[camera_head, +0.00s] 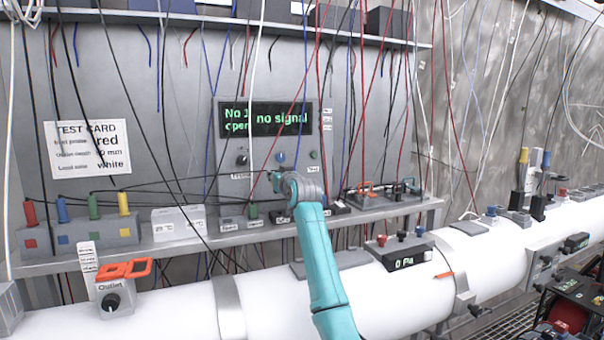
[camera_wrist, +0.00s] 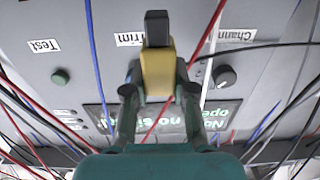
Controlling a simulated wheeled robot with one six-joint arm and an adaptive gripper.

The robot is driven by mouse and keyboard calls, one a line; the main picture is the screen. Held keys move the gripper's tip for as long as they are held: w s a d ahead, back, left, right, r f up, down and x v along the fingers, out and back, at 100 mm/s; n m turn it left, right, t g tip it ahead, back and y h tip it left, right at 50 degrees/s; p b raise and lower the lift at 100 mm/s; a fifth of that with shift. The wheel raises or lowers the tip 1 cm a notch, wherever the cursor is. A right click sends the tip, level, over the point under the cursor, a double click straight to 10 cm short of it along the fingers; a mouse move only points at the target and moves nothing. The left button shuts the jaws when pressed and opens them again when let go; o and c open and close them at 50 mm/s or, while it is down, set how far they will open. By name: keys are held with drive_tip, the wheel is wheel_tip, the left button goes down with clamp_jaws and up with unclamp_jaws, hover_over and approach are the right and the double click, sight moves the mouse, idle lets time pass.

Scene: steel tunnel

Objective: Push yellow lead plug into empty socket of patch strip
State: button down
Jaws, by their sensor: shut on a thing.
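In the wrist view, my gripper (camera_wrist: 155,88) is shut on a yellow plug (camera_wrist: 158,72) with a dark end. It is held in front of the instrument panel, apart from any socket I can see. In the head view my gripper (camera_head: 276,180) is small, in front of the panel above the shelf; the held plug cannot be made out there.
A grey block (camera_head: 95,236) holding red, blue, green and yellow plugs stands at the left. A dark display (camera_head: 268,119) reads "no signal". Many loose cables hang across the panel. A white pipe (camera_head: 190,314) with fittings runs along the front.

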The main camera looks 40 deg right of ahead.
drive_tip(key=shift+s+d, duration=0.25)
drive_tip(key=shift+d, duration=0.35)
drive_tip(key=shift+f, duration=0.1)
drive_tip(key=shift+a+f, duration=0.1)
drive_tip(key=shift+f, duration=2.7)
drive_tip(key=shift+f, duration=1.5)
drive_tip(key=c, duration=0.9)
unclamp_jaws()
drive_tip(key=shift+o, duration=0.2)
